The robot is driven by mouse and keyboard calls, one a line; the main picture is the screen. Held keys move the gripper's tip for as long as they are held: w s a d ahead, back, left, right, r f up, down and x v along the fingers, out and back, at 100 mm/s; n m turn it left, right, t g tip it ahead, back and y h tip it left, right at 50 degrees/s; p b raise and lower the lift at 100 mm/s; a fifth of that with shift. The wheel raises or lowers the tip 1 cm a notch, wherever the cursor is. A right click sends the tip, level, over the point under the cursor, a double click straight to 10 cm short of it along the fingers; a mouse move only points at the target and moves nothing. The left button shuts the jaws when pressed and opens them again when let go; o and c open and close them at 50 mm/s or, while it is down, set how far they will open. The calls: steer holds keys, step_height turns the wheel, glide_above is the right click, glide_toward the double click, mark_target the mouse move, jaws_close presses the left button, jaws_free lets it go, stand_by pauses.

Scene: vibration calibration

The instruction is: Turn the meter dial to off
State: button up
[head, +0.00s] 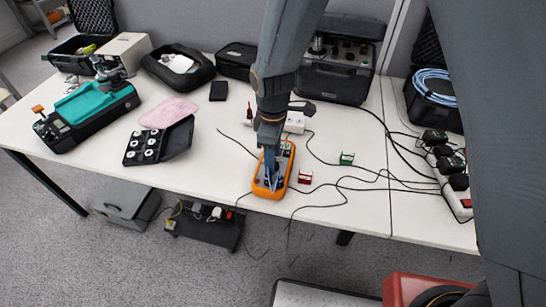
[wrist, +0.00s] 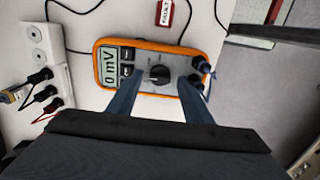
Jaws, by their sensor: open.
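The orange multimeter (head: 272,190) lies on the white table near its front edge. My gripper (wrist: 155,92) is open, with one blue-grey finger on each side of the dial. I cannot tell if the fingers touch the meter. In the head view my gripper (head: 270,178) covers the dial.
Thin black cables run across the table around the meter. A black tray with white round parts (head: 146,146) is at left. A power strip (head: 455,190) lies at right.

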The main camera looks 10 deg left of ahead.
step_height(320, 180, up, 7)
steer(key=shift+r+b, duration=0.2)
steer(key=shift+b, duration=0.4)
